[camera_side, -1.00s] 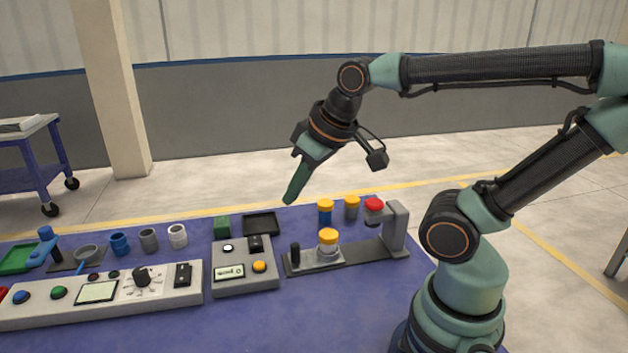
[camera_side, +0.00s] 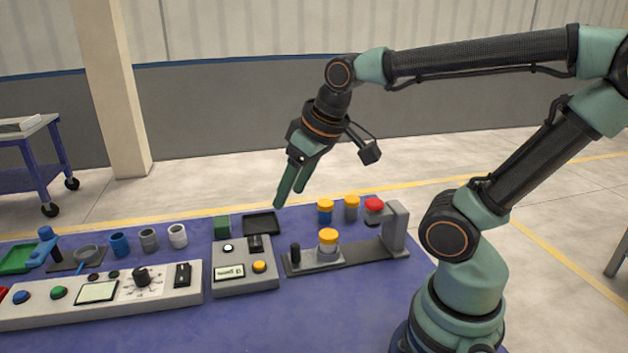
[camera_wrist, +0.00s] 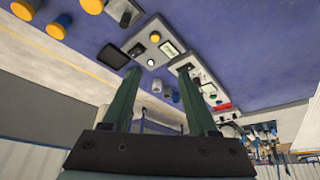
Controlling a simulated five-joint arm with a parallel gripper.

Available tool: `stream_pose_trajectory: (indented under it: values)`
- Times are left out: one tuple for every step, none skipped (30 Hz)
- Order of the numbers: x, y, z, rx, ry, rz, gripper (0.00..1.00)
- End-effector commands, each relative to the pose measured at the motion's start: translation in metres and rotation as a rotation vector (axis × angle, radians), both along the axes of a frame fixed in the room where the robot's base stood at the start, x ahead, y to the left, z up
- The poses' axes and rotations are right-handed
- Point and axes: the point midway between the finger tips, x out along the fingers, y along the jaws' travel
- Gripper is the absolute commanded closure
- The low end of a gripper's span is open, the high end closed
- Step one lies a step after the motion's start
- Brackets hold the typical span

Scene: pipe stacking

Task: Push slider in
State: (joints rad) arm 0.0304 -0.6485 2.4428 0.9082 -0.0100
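The slider is a grey carriage with an upright black handle (camera_side: 295,253) at the left end of a dark rail (camera_side: 365,251). A pipe with a yellow cap (camera_side: 328,236) stands upright on the carriage. My gripper (camera_side: 289,197) is open and empty in the air, above and behind the slider's handle. In the wrist view its two fingers (camera_wrist: 160,71) are spread apart with nothing between them, and the slider is partly cut off at the top edge.
Two more yellow-capped pipes (camera_side: 325,212) (camera_side: 352,207) stand behind the rail. A grey control box (camera_side: 244,280) and a black tray (camera_side: 261,223) lie left of the slider. A long button panel (camera_side: 100,293) is further left. The blue table's front (camera_side: 330,310) is clear.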

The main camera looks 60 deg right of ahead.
Motion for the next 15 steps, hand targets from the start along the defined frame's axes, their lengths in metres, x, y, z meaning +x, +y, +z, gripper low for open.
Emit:
stream_pose_trajectory:
  values:
    - [0.006, -0.006, -0.004, -0.001, 0.034, -0.015, 0.41]
    - [0.009, -0.010, -0.006, 0.000, 0.055, -0.023, 0.41]
    - [0.014, -0.015, -0.010, 0.000, 0.083, -0.036, 0.41]
    - [0.018, -0.019, -0.013, 0.001, 0.104, -0.044, 0.41]
    - [0.021, -0.023, -0.016, 0.001, 0.124, -0.053, 0.41]
    - [0.026, -0.029, -0.020, 0.002, 0.152, -0.064, 0.41]
    - [0.030, -0.033, -0.024, 0.004, 0.172, -0.071, 0.41]
    - [0.034, -0.038, -0.028, 0.006, 0.191, -0.080, 0.41]
    - [0.038, -0.044, -0.033, 0.008, 0.217, -0.090, 0.41]
    - [0.041, -0.048, -0.038, 0.010, 0.238, -0.099, 0.41]
    - [0.044, -0.053, -0.043, 0.014, 0.259, -0.108, 0.41]
    - [0.048, -0.059, -0.049, 0.018, 0.285, -0.118, 0.41]
    - [0.051, -0.064, -0.054, 0.022, 0.304, -0.126, 0.41]
    - [0.053, -0.068, -0.059, 0.025, 0.322, -0.131, 0.41]
    - [0.056, -0.074, -0.066, 0.029, 0.345, -0.140, 0.41]
